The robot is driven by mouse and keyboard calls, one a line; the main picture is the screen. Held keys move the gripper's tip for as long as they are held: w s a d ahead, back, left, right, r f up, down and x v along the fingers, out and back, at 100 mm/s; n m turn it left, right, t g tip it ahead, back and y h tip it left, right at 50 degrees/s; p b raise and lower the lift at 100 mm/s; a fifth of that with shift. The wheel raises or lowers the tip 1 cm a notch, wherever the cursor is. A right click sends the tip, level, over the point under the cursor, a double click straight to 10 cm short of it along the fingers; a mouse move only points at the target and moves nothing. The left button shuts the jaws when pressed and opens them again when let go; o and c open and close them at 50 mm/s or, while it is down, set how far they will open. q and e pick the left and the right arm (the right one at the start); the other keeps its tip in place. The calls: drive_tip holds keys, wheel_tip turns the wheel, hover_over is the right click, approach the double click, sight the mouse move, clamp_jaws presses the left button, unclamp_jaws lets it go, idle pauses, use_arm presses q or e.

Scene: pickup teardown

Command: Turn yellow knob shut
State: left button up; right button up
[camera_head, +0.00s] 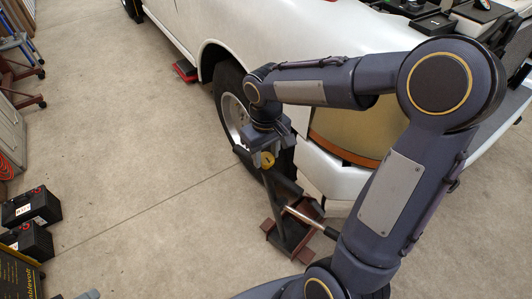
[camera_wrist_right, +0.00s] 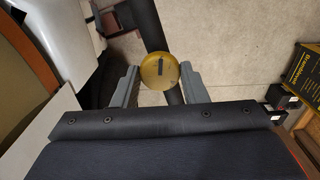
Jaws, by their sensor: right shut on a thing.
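The yellow knob (camera_head: 267,160) is a small round disc on top of a dark post, beside the pickup's front wheel. My right gripper (camera_head: 268,150) points down at it from above. In the right wrist view the yellow knob (camera_wrist_right: 158,71) shows a dark slot on its face and sits between the two grey fingers (camera_wrist_right: 158,88). The right gripper is shut on the knob. My left gripper is not in view; a small grey piece at the bottom edge of the head view cannot be made out.
The white pickup (camera_head: 270,40) stands close behind the knob, with its front wheel (camera_head: 232,105) beside it. A brown-footed stand (camera_head: 290,235) is below the post. Black batteries (camera_head: 32,208) sit at the left. The concrete floor (camera_head: 130,150) between is clear.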

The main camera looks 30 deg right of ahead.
sight(266, 158)
drive_tip(key=m, duration=0.7)
drive_tip(key=shift+b, duration=0.4)
drive_tip(key=m, duration=0.6)
drive_tip(key=shift+m, duration=0.3)
drive_tip(key=o, duration=1)
drive_tip(key=shift+c, duration=0.2)
wheel_tip(266, 158, up, 7)
drive_tip(key=shift+r+p, duration=0.3)
drive_tip(key=shift+r, duration=0.1)
drive_tip(key=shift+s, duration=0.1)
